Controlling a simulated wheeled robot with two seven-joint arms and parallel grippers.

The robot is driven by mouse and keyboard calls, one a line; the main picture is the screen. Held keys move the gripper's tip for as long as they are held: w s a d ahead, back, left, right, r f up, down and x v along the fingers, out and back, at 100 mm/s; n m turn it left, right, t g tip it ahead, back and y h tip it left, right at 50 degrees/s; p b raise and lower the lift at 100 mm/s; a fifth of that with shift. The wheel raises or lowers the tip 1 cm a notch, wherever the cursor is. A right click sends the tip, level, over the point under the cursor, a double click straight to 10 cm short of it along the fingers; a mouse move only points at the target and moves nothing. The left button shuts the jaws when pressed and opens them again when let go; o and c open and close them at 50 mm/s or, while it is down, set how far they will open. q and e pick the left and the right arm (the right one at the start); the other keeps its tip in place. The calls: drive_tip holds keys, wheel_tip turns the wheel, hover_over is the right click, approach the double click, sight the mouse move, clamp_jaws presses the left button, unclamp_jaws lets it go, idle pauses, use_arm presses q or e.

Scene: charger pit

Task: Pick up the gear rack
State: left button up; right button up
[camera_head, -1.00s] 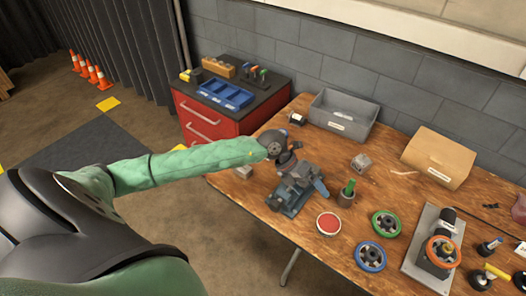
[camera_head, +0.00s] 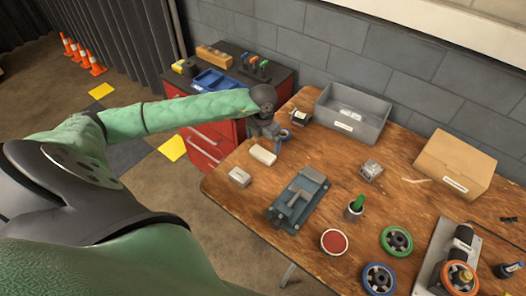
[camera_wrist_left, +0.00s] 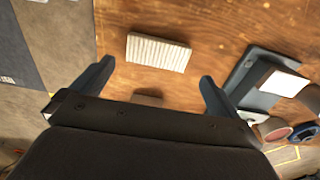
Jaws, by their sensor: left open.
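The gear rack (camera_wrist_left: 158,53) shows in the left wrist view as a short pale bar with a ribbed top, lying flat on the wooden table. In the head view it appears to be the elongated pale block (camera_head: 262,154) near the table's left side. My left gripper (camera_wrist_left: 157,82) is open and empty, its two dark fingers spread wide. In the wrist view the rack lies ahead of the fingertips, between their lines and apart from both. In the head view the gripper (camera_head: 268,132) hangs just behind the rack. My right gripper is not in view.
A small grey-white block (camera_head: 239,177) lies left of the rack. A blue-grey vise (camera_head: 297,200) stands to the right, with a red disc (camera_head: 334,242) beyond it. A grey bin (camera_head: 350,114) and a red drawer cabinet (camera_head: 208,146) are behind. Bare table surrounds the rack.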

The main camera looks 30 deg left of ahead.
sight(263, 153)
use_arm(q)
drive_tip(key=shift+a+f, duration=0.1)
drive_tip(key=shift+f, duration=0.45)
wheel_tip(263, 153, down, 4)
drive_tip(key=shift+w+a+r+b, duration=0.1)
drive_tip(key=shift+a+r+b, duration=0.05)
drive_tip(key=shift+r+b, duration=0.15)
drive_tip(key=shift+f, duration=0.65)
drive_tip(key=shift+f+b, duration=0.25)
drive_tip(key=shift+b, duration=0.05)
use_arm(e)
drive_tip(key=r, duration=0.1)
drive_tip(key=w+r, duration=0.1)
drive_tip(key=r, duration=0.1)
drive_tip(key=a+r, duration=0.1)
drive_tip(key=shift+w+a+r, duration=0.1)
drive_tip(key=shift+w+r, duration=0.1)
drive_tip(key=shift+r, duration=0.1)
use_arm(q)
drive_tip(key=c, duration=0.8)
drive_tip(key=shift+o, duration=0.2)
drive_tip(key=shift+r, duration=0.1)
drive_tip(key=shift+r, duration=0.1)
